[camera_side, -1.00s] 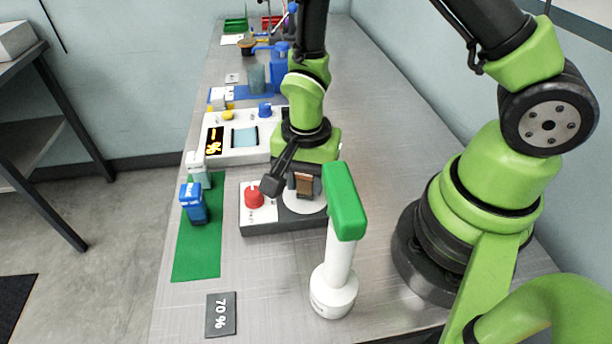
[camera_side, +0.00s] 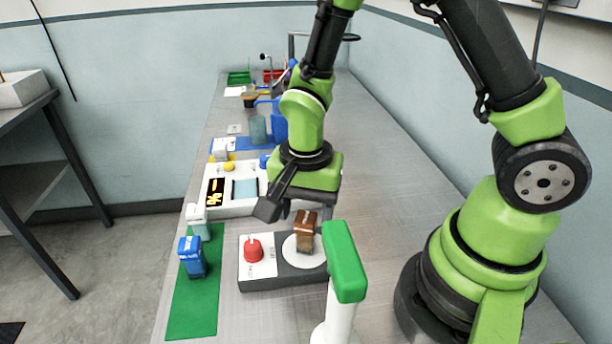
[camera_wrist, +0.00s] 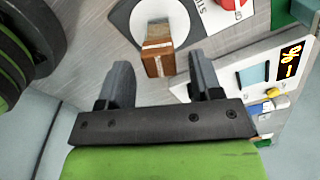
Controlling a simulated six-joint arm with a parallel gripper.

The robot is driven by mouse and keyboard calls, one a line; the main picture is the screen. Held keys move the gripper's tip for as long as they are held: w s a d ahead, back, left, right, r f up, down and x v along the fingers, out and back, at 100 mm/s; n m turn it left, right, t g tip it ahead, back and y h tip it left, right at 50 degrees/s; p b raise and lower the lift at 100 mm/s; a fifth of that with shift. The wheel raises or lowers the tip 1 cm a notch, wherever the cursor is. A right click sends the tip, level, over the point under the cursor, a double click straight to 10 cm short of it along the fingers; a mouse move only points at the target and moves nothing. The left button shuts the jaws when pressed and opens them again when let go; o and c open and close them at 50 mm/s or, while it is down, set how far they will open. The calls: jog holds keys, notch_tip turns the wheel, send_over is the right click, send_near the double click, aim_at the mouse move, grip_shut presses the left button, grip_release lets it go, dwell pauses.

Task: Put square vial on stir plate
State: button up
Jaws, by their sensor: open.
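In the side view my gripper (camera_side: 285,212) is above and behind the vial; one finger shows clearly and the other is mostly hidden.
A white stand with a green top (camera_side: 344,262) is close in front of the stir plate. A white instrument with a display (camera_side: 230,208) is behind.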

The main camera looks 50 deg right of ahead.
aim_at(306, 217)
notch_tip(306, 217, up, 7)
jog(key=shift+r, duration=0.15)
jog(key=s+d+r+n+t+y, duration=0.2)
jog(key=s+r+n+t, duration=0.5)
jog(key=r, duration=0.7)
jog(key=s+n, duration=0.2)
jog(key=shift+s+d, duration=0.15)
jog(key=shift+s, duration=0.25)
dwell(1.3)
